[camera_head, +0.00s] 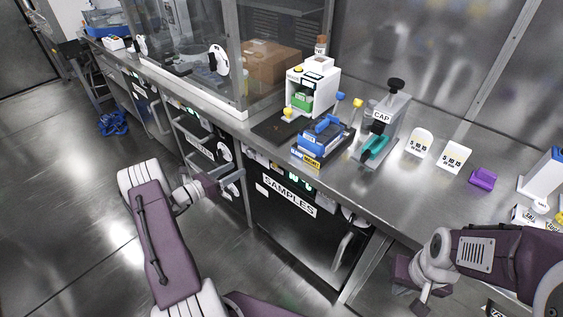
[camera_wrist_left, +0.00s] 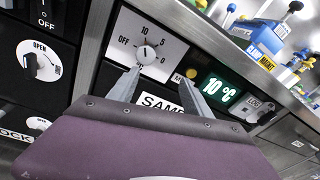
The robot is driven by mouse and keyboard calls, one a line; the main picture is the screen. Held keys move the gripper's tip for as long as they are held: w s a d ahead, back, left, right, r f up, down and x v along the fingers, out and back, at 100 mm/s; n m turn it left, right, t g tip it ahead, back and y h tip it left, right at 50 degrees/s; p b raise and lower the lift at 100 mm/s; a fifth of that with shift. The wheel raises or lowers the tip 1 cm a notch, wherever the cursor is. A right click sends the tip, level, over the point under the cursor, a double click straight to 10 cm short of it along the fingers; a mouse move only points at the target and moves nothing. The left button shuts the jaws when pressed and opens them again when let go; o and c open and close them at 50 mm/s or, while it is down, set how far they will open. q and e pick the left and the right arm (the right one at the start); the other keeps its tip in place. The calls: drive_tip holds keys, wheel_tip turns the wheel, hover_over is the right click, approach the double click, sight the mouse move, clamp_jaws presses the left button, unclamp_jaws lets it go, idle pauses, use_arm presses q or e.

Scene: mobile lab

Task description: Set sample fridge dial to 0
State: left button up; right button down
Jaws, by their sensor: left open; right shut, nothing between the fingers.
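The sample fridge (camera_head: 300,232) is a dark-fronted unit under the counter with a SAMPLES label (camera_head: 290,195). In the left wrist view its dial (camera_wrist_left: 147,54) is a round white knob on a white plate marked OFF, 10, 5 and 0. The knob's mark appears to point up toward 10. A green display (camera_wrist_left: 218,91) beside it reads 10 °C. My left gripper (camera_wrist_left: 160,77) is open and empty, its fingertips just below and right of the knob, apparently not gripping it. In the head view the left gripper (camera_head: 240,181) is at the fridge's upper left. My right gripper (camera_head: 416,292) is shut and empty.
The steel counter edge (camera_head: 375,213) runs above the fridge. A blue rack (camera_head: 322,137), a CAP press (camera_head: 384,125) and a purple block (camera_head: 482,179) stand on the counter. A fridge handle (camera_head: 343,250) sticks out at right. Another panel with an OPEN knob (camera_wrist_left: 38,62) lies left.

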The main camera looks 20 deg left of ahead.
sight(248, 154)
use_arm(q)
drive_tip(key=shift+n+t+y, duration=0.5)
drive_tip(key=shift+n+t, duration=0.2)
drive_tip(key=shift+n, duration=0.1)
drive_tip(key=w, duration=0.2)
drive_tip(key=w+b, duration=0.1)
drive_tip(key=w, duration=0.5)
drive_tip(key=shift+d+f+b, duration=0.35)
drive_tip(key=shift+w+d+r, duration=0.1)
drive_tip(key=shift+w+d, duration=0.15)
drive_tip(key=shift+w, duration=0.3)
clamp_jaws()
use_arm(e)
drive_tip(key=shift+w+d+f, duration=0.1)
drive_tip(key=shift+d+f, duration=0.1)
drive_tip(key=shift+f, duration=0.45)
drive_tip(key=shift+w+d+f, duration=0.1)
drive_tip(key=shift+d+f, duration=0.05)
drive_tip(key=shift+f, duration=0.45)
